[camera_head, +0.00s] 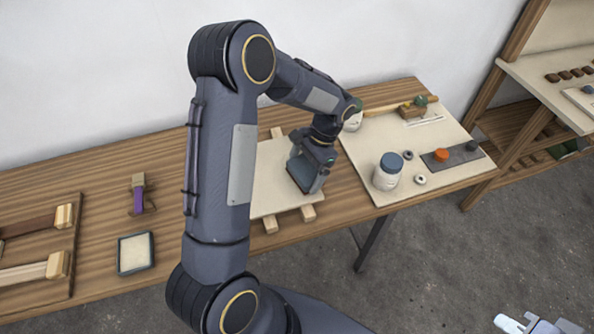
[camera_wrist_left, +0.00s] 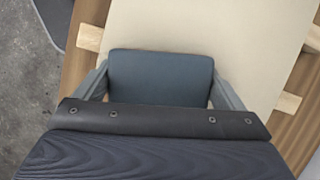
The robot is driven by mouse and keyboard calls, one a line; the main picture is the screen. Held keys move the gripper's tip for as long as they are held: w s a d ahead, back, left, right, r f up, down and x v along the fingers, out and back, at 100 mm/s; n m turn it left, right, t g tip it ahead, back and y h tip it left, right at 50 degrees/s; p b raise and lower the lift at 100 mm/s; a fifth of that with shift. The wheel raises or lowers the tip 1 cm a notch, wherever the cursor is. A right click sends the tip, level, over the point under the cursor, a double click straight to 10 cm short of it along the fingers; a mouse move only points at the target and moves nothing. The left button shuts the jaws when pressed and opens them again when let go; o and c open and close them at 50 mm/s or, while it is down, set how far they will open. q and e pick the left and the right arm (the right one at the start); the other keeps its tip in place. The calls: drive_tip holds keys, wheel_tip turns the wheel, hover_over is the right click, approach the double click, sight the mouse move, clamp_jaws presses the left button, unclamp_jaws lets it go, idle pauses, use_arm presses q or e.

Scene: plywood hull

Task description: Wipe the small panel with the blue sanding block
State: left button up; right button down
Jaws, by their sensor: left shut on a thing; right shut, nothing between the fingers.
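The small panel (camera_head: 272,172) is a pale board lying on wooden battens on the bench; it also shows in the left wrist view (camera_wrist_left: 205,25). My left gripper (camera_head: 308,180) is over the right part of this panel, pointing down. It is shut on the blue sanding block (camera_wrist_left: 160,78), which sits between its two fingers over the panel. In the head view the block is mostly hidden by the gripper. Whether its underside touches the panel I cannot tell. My right gripper (camera_head: 538,325) is shut and empty at the bottom right edge, away from the bench and partly cut off.
A larger pale board (camera_head: 370,160) to the right bears a blue-lidded jar (camera_head: 388,171), rings, and a dark strip (camera_head: 452,157) with an orange knob. A purple-handled brush (camera_head: 138,196) and a small framed pad (camera_head: 135,252) lie left. A shelf (camera_head: 550,75) stands at right.

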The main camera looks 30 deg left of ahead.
use_arm(q)
drive_tip(key=shift+w+d+r, duration=0.1)
drive_tip(key=shift+r, duration=0.05)
drive_tip(key=shift+r+p, duration=2.2)
drive_tip(key=shift+r, duration=0.7)
drive_tip(key=shift+r+p, duration=1.2)
drive_tip(key=shift+r, duration=0.35)
